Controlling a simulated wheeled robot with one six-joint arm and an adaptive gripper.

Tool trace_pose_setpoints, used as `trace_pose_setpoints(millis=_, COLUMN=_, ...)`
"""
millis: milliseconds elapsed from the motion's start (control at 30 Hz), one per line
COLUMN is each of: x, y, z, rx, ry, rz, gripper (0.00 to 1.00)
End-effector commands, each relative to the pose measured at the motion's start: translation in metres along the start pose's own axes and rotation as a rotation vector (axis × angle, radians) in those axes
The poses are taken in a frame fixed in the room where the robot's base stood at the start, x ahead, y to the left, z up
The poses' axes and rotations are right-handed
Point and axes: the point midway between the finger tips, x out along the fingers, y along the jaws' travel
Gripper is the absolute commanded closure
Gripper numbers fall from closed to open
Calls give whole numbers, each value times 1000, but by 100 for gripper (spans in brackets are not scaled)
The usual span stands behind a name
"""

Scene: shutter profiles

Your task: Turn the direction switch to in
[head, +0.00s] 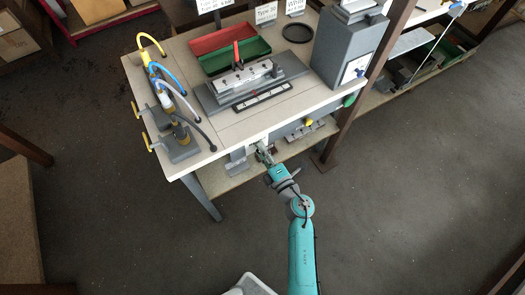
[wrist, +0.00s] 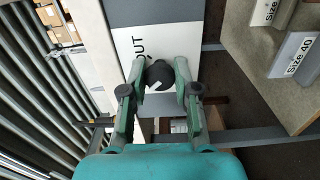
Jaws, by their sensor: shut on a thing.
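The direction switch is a round black knob (wrist: 159,75) on a white panel (wrist: 150,35) in the wrist view. The panel carries the word "OUT" to the left of and above the knob. A small pale mark shows on the knob's lower left side. My gripper (wrist: 160,68) has one green finger on each side of the knob and is shut on it. In the head view my gripper (head: 263,151) is at the front edge of the workbench, and the knob is hidden there. No "IN" label is visible.
The workbench (head: 230,130) holds a grey fixture (head: 245,85), green and red trays (head: 229,49) and a grey box (head: 347,45).

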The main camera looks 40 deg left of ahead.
Motion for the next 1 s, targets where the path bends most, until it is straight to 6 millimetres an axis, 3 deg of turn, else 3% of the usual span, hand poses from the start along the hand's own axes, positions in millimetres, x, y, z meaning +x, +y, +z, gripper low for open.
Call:
trace_pose_setpoints(millis=667, x=0, y=-1, z=-1, rx=-62, ry=2, rz=-2, gripper=100)
trace_pose_setpoints(millis=700, x=0, y=-1, z=-1, rx=-62, ry=2, rz=-2, gripper=65)
trace_pose_setpoints(millis=767, x=0, y=-1, z=-1, rx=-62, ry=2, rz=-2, gripper=50)
trace_pose_setpoints(millis=800, x=0, y=-1, z=-1, rx=-62, ry=1, rz=-2, gripper=45)
trace_pose_setpoints(millis=1000, x=0, y=0, z=0, rx=-62, ry=1, rz=-1, gripper=45)
